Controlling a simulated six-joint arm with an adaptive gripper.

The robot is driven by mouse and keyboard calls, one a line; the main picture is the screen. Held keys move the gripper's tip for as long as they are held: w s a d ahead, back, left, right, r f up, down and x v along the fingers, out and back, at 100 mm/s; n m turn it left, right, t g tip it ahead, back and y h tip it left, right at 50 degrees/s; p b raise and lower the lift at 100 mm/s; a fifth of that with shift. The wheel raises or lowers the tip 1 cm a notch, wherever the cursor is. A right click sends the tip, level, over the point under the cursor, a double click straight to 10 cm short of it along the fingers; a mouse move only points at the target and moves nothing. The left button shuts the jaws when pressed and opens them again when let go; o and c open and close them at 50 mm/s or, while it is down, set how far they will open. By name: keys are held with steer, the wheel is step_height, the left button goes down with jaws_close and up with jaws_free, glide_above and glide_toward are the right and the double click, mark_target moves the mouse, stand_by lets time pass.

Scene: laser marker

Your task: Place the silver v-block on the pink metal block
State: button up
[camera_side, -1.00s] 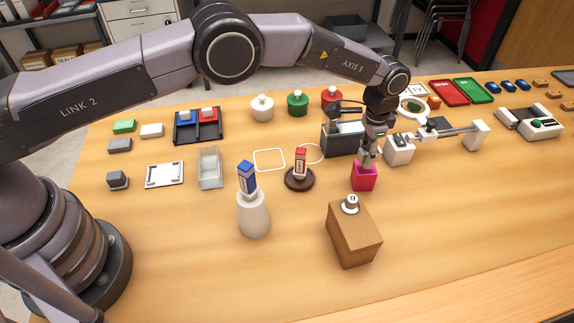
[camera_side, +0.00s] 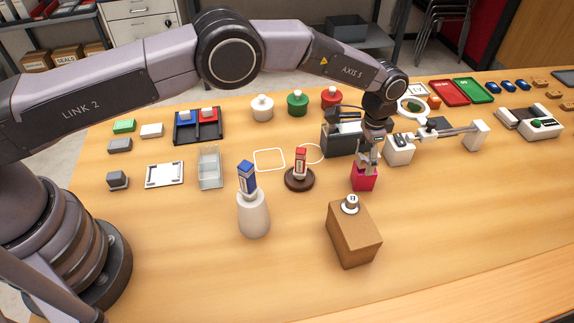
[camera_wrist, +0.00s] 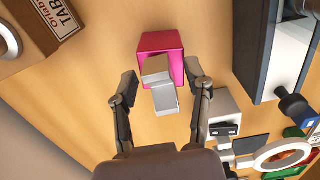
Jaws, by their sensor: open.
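The pink metal block (camera_side: 364,181) stands on the table below my gripper in the side view, and it also shows in the wrist view (camera_wrist: 160,42). The silver v-block (camera_wrist: 160,85) is over the pink block's top in the wrist view; it looks to rest on it, overlapping its near edge. In the side view the v-block is mostly hidden by the fingers. My gripper (camera_wrist: 160,82) is open, with one finger on each side of the v-block and a visible gap to each. It also shows in the side view (camera_side: 367,168).
A brown box (camera_side: 355,235) with a small round knob-like piece on top stands in front. A dark machine (camera_side: 342,138) stands close behind to the left, and a white block (camera_side: 398,152) close to the right. A red stamp on a dark round base (camera_side: 299,178) is further left.

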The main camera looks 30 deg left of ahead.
mark_target(366, 158)
steer(key=a+r+n+t, duration=0.1)
steer(key=a+r, duration=0.3)
steer(key=r, duration=0.8)
steer(key=a+r+n, duration=0.1)
steer(key=a+r, duration=0.4)
steer(key=r, duration=0.8)
steer(key=s+a+r+n+t, duration=0.1)
steer(key=s+a+r+n, duration=0.1)
steer(key=s+a+r, duration=0.8)
steer(key=s+a+r+n+t, duration=0.2)
steer(key=s+a+r, duration=0.35)
steer(key=a, duration=0.25)
steer(key=s+a+f+n, duration=0.1)
steer(key=s+a+f, duration=0.2)
steer(key=s, duration=0.7)
steer(key=s+a+f+n+t, duration=0.1)
steer(key=s+a, duration=0.4)
steer(key=s, duration=0.5)
step_height(366, 158, down, 2)
steer(key=shift+f+n+t, duration=0.1)
steer(key=shift+n+t, duration=0.2)
steer(key=shift+n, duration=0.2)
steer(key=shift+a, duration=0.1)
